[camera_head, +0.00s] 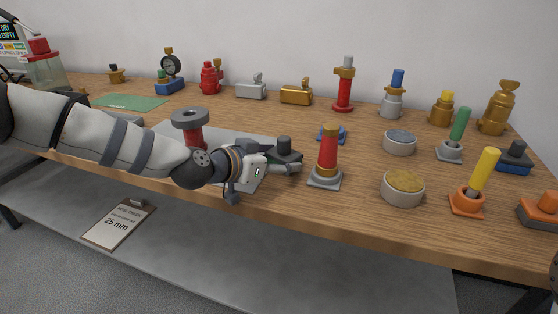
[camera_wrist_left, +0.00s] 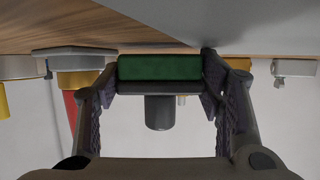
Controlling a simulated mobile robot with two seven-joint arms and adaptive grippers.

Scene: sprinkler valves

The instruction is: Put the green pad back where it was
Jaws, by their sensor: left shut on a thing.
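The green pad (camera_head: 287,157) is a dark green block with a dark round knob on top. In the head view the fingers partly hide the pad. I cannot tell whether its underside touches the grey sheet.
A grey sheet (camera_head: 222,133) lies under my left arm, with a red post with a grey wheel (camera_head: 190,120) there. A flat green mat (camera_head: 130,102) lies at the back left. The red valve (camera_head: 327,152), a blue piece (camera_head: 332,133) and tins (camera_head: 403,188) stand to the right.

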